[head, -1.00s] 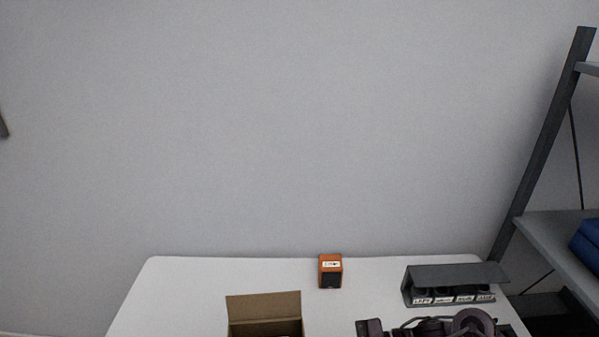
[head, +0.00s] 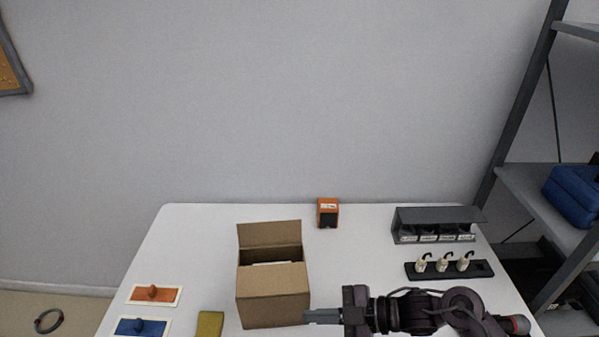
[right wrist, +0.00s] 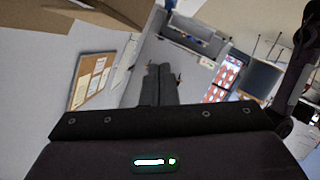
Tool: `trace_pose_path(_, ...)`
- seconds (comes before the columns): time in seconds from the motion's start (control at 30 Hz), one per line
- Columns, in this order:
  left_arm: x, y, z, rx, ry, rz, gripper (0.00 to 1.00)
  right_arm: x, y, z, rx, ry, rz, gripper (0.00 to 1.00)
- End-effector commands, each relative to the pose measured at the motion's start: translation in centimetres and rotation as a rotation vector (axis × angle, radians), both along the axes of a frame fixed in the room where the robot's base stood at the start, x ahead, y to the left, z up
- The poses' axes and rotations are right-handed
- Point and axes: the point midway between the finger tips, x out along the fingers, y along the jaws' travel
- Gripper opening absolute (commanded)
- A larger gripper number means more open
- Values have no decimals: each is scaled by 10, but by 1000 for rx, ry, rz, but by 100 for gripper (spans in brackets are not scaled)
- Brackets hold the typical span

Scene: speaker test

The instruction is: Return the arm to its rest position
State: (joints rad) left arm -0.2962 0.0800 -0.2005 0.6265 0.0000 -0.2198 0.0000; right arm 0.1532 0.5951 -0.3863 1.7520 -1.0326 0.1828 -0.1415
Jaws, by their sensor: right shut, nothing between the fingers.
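My right arm comes in from the lower right in the head view. Its gripper (head: 309,317) points left, close to the lower right side of an open cardboard box (head: 273,301). I cannot tell if it touches the box. The gripper is shut and empty. In the right wrist view its two dark fingers (right wrist: 159,70) lie together with nothing between them. My left gripper is not in view.
An orange speaker (head: 328,213) stands at the table's back. A grey labelled holder (head: 437,226) and a black strip with several white plugs (head: 449,270) are at right. Orange (head: 153,294) and blue (head: 141,327) pads and a yellow block (head: 209,325) lie at left. A shelf (head: 545,200) stands right.

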Motion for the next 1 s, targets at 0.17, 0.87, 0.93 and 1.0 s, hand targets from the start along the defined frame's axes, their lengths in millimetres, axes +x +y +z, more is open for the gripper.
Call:
trace_pose_path(0.17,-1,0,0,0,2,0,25,8,12,-5,-54,-13,-135,0)
trace_pose_path(0.87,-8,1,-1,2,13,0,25,-34,-116,-15,-372,612,-1274,0)
trace_pose_path(0.93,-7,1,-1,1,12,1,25,-49,-127,-16,-390,691,-1335,0)
trace_pose_path(1.0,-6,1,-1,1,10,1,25,-64,-136,-17,-408,768,-1385,0)
